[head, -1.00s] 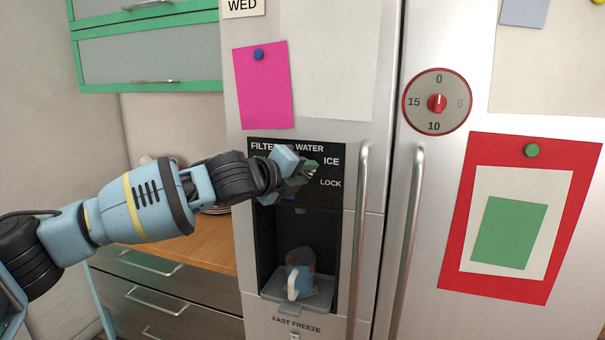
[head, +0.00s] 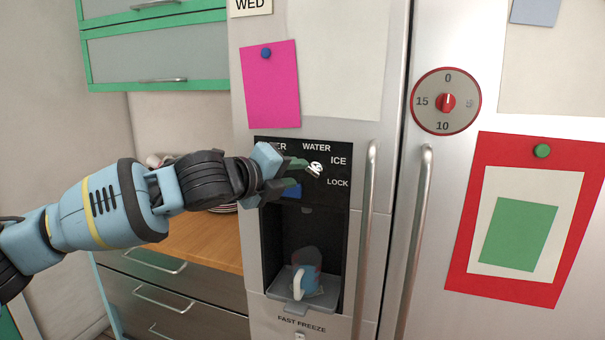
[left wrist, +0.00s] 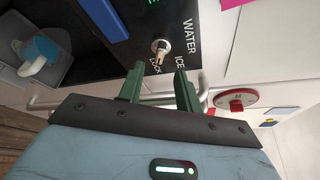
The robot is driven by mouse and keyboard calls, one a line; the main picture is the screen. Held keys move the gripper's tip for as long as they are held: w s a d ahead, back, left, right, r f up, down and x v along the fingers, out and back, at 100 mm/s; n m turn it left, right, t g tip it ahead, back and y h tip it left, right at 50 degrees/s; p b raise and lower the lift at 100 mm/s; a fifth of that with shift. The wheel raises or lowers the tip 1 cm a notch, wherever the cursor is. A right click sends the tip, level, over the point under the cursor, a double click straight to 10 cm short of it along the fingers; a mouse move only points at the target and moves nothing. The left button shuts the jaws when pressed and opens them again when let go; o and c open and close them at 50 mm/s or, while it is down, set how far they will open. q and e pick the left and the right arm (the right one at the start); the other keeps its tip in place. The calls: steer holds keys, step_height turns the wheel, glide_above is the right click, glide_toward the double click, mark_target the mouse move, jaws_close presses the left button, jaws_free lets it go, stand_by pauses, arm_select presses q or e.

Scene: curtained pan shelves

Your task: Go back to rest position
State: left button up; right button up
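My left gripper (head: 298,175) is in front of the fridge's dispenser panel (head: 329,198), close to the panel's metal key switch (head: 315,169). In the left wrist view its two green fingers (left wrist: 158,85) are spread apart with nothing between them. The key switch (left wrist: 160,47) shows just beyond the fingertips, apart from them. A blue mug (head: 307,280) with a white handle stands on the tray in the dispenser recess; it also shows in the left wrist view (left wrist: 40,50). My right gripper is in neither view.
Two long vertical door handles (head: 363,235) (head: 415,230) stand out right of the dispenser. A red dial (head: 446,101) is on the right door. A wooden counter (head: 205,238) with drawers lies at the left, below green-framed cabinets (head: 155,55).

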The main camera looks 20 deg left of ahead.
arm_select(q)
steer(key=shift+v, duration=0.75)
steer(key=s+d+f+n+g+h, duration=0.1)
steer(key=s+d+f+n, duration=0.25)
steer(key=f, duration=0.65)
steer(key=s+d+f+n+g+h, duration=0.1)
steer(key=s+d+f+n, duration=0.3)
steer(key=f, duration=0.6)
steer(key=d+f+n+g+h, duration=0.1)
steer(key=d+f+n, duration=0.2)
steer(key=d+f, duration=0.5)
steer(key=s+a+f+n+y, duration=0.2)
steer(key=s+a+f+n, duration=0.15)
steer(key=s+f, duration=0.4)
steer(key=s+a+f+n+y, duration=0.1)
steer(key=s+a+f+n, duration=0.3)
steer(key=f, duration=0.7)
steer(key=s+a+f+n+g+y, duration=0.1)
steer(key=s+a+f+n+y, duration=0.1)
steer(key=s, duration=0.6)
steer(key=s+a+f+n+g+y, duration=0.1)
steer(key=s+a+f+n+y, duration=0.1)
steer(key=s+a+f+n, duration=0.3)
steer(key=s+f, duration=0.4)
steer(key=shift+s+f+n, duration=0.2)
steer(key=shift+f+n, duration=0.15)
steer(key=shift+n, duration=0.05)
